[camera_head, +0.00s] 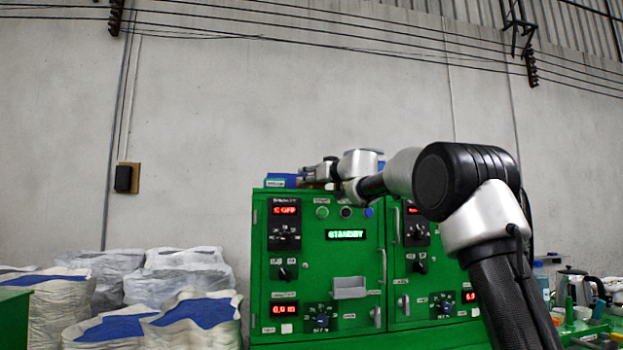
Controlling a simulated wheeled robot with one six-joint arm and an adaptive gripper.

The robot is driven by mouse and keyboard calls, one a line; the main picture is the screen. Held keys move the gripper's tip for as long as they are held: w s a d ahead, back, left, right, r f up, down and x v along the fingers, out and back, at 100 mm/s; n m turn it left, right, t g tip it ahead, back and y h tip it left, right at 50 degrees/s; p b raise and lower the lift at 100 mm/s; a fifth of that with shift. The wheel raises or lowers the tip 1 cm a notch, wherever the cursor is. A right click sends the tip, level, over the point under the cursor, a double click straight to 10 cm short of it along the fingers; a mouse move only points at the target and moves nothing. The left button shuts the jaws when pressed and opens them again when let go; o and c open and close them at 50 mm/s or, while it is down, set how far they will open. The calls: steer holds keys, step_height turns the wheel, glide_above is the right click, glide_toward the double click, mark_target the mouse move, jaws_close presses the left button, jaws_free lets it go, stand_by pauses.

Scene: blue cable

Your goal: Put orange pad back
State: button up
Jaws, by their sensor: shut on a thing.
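My gripper (318,173) is small and far off in the head view, above the top left part of the green cabinet (341,268). My arm reaches to it from the lower right. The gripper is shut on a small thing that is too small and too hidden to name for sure. I cannot make out the orange pad clearly. A blue box (280,180) sits on the cabinet top, just left of the gripper.
The cabinet front carries red displays, knobs, handles and a grey tray (349,288). White sacks with blue contents (115,328) stand at the left. A kettle (572,287) and bottle (541,280) stand at the right.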

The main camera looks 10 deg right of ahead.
steer(key=o, duration=1.1)
steer(key=shift+f, duration=0.1)
steer(key=v, duration=1.2)
